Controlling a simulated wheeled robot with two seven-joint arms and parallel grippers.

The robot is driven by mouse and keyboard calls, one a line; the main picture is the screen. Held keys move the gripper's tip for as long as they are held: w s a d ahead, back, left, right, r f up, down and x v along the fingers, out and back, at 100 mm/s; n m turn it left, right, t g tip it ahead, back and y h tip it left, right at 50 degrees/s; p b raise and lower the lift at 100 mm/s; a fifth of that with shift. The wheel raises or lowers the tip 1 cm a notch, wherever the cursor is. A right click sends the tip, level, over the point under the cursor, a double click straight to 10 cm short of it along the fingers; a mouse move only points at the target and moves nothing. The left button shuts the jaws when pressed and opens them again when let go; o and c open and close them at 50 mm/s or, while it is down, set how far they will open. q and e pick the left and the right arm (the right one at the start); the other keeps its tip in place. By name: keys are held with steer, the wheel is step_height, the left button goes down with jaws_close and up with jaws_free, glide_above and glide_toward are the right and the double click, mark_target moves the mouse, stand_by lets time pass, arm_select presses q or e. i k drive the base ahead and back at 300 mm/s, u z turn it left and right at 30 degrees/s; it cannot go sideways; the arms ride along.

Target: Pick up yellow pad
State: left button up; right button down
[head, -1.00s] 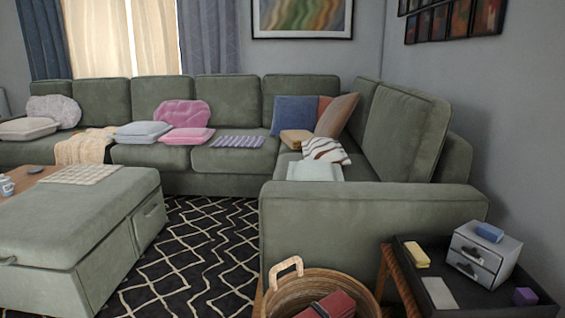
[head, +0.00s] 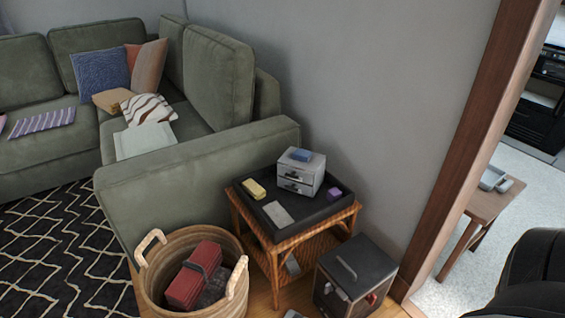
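A small yellow pad (head: 254,189) lies in the black tray (head: 293,230) on top of a wicker side table (head: 281,262). It is near the tray's back left corner, left of a small grey drawer box (head: 301,173) and behind a flat grey pad (head: 278,214). Nothing touches it from above. Neither of my grippers shows in the head view.
A blue block (head: 301,155) sits on the drawer box, and a purple block (head: 334,194) lies right of it. A wicker basket (head: 160,290) with a red item (head: 193,277) stands front left. A dark box (head: 355,270) stands front right. The sofa arm (head: 200,170) is behind left.

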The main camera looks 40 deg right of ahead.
mark_target(251, 186)
steer(key=z, duration=0.8)
steer(key=k, duration=0.6)
steer(key=u, duration=1)
steer(key=i, duration=1.8)
steer(key=z, duration=0.45)
